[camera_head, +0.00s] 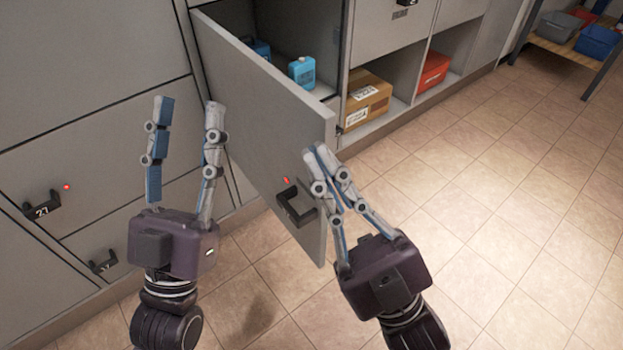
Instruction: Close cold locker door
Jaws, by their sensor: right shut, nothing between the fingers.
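The grey locker door (255,110) stands open, swung out from its compartment (300,30) toward me. A dark handle (296,205) with a small red light sits near its free edge. My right gripper (318,150) is shut and empty, with its fingertips at the door's free edge, just right of the handle. I cannot tell whether they touch the door. My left gripper (188,103) is open and empty, left of the door and in front of the closed lockers. Blue containers (302,72) stand inside the open compartment.
Closed lockers (80,110) with dark handles fill the left. Right of the open compartment, open cubbies hold a cardboard box (366,98) and a red bin (433,70). A shelf with bins (597,41) stands at the upper right. The tiled floor (500,200) at right is clear.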

